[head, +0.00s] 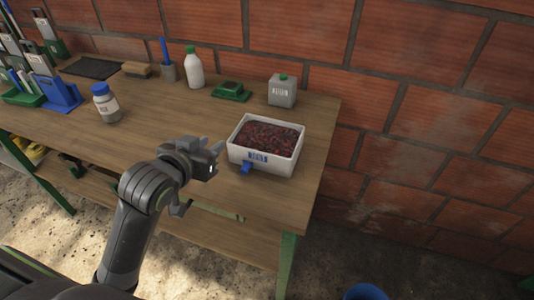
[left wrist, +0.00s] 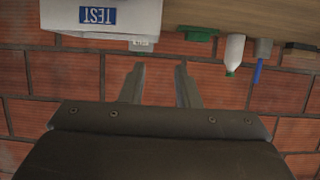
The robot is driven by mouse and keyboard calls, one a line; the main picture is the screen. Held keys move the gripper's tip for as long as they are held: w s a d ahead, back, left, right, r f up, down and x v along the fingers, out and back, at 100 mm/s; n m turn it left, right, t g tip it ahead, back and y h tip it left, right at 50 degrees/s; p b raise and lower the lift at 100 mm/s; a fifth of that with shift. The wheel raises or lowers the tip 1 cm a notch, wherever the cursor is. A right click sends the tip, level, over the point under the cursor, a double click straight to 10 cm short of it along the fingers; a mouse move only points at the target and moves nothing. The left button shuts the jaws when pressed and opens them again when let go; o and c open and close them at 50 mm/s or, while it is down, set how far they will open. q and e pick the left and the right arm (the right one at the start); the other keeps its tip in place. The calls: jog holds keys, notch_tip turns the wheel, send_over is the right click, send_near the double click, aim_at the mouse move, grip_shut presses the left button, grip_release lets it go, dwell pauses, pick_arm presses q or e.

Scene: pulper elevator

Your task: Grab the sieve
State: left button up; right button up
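I cannot make out a sieve for certain in either view. A white box (head: 235,153) full of dark red cherries stands at the table's right front, with a blue label and a small blue piece (head: 246,168) at its front. In the left wrist view the white box (left wrist: 148,18) shows upside down with its TEST label. My left gripper (head: 217,147) is just left of the box, apart from it. Its two fingers (left wrist: 160,72) are spread with nothing between them. My right gripper is not in view.
The wooden table (head: 150,115) stands against a brick wall. A grey canister (head: 282,92), green item (head: 231,92), white bottle (head: 194,70) and grey cup (head: 168,72) line the back. A blue-capped jar (head: 105,104) stands left. The table's middle is clear.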

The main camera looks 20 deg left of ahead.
aim_at(235, 131)
pick_arm(q)
jog(key=x, duration=0.7)
jog(key=shift+w+f+b, duration=0.2)
jog(key=shift+w+b, duration=0.15)
jog(key=shift+b, duration=0.05)
jog(key=shift+d+f+x, duration=0.1)
jog(key=shift+x, duration=1.25)
jog(key=shift+d+f+x, duration=0.15)
jog(key=shift+x, duration=1.15)
jog(key=shift+s, duration=0.1)
grip_shut()
jog(key=shift+r, duration=0.1)
